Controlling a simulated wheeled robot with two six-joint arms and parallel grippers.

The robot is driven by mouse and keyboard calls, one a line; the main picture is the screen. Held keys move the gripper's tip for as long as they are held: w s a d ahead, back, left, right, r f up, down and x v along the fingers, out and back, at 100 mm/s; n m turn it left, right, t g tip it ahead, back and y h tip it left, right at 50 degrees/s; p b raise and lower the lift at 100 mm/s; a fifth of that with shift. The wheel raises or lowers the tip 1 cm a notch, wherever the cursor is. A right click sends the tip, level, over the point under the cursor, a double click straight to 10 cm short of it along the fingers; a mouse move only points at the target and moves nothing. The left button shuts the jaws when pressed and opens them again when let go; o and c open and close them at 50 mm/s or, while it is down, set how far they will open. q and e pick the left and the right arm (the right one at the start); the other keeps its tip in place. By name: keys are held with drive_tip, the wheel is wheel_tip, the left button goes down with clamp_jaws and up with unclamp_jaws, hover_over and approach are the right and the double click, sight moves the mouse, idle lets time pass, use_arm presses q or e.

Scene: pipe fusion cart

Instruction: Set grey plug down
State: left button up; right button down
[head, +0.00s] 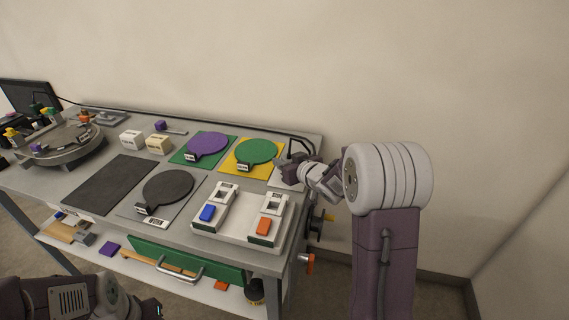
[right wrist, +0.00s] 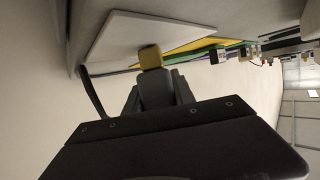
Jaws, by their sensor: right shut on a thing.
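My right gripper (head: 288,166) reaches in from the right, low over the back right corner of the bench. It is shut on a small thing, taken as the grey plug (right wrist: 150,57). In the right wrist view its end shows mustard yellow between the grey fingertips. Its body is mostly hidden by the fingers, so its grey part cannot be told apart. A pale grey plate (right wrist: 118,32) lies close to the fingertips; whether the plug touches it I cannot tell. My left arm shows at the bottom left of the head view, with its fingertips out of frame.
A yellow mat (head: 234,171) with a green disc (head: 254,151) lies left of my right gripper. A white tray (head: 213,235) with blue and orange blocks stands in front. A black cable (head: 270,131) runs along the back edge. A dark mat (head: 110,184) lies bare.

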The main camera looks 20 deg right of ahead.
drive_tip(key=shift+f, duration=0.15)
drive_tip(key=c, duration=1.1)
unclamp_jaws()
drive_tip(key=shift+o, duration=0.2)
drive_tip(key=shift+s+r, duration=0.1)
drive_tip(key=shift+r, duration=0.25)
drive_tip(key=p+v, duration=0.2)
drive_tip(key=v, duration=0.9)
drive_tip(key=shift+s, duration=0.45)
